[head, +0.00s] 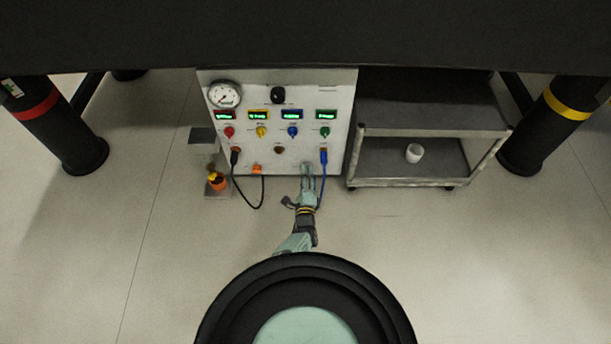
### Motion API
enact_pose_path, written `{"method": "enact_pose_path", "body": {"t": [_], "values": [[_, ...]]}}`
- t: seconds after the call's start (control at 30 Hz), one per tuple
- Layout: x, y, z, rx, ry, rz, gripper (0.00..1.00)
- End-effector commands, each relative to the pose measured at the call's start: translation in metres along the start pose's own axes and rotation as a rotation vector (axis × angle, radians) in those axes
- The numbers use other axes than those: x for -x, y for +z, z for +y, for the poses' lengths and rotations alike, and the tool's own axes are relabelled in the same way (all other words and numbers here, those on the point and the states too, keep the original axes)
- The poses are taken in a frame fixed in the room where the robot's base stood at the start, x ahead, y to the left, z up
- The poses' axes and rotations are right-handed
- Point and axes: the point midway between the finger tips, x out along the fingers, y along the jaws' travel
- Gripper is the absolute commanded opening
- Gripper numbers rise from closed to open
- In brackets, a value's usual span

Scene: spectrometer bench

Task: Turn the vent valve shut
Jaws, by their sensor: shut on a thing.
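The grey instrument panel (345,100) stands under the dark bench, facing me. My gripper (307,172) reaches up to its lower right front, just left of the blue cable. Its fingers are shut on a small part there, which I take to be the vent valve. The fingers hide it, so its handle angle cannot be told. A round dial gauge (225,95) is at the panel's upper left, with a black knob (278,95) to its right.
A blue cable (322,180) hangs close right of my gripper. A black cable (241,192) loops at left to an orange plug (257,169). A cart (400,182) with a white cup (414,153) stands right. An orange pot (217,182) is left. Floor in front is mostly clear.

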Motion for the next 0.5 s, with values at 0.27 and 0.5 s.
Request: {"method": "enact_pose_path", "body": {"t": [0.27,0.5], "values": [[0.0003,0.0000,0.0007,0.177,0.000,0.000,0.00],[0.0002,0.0001,0.0004,0.257,0.000,0.000,0.00]]}}
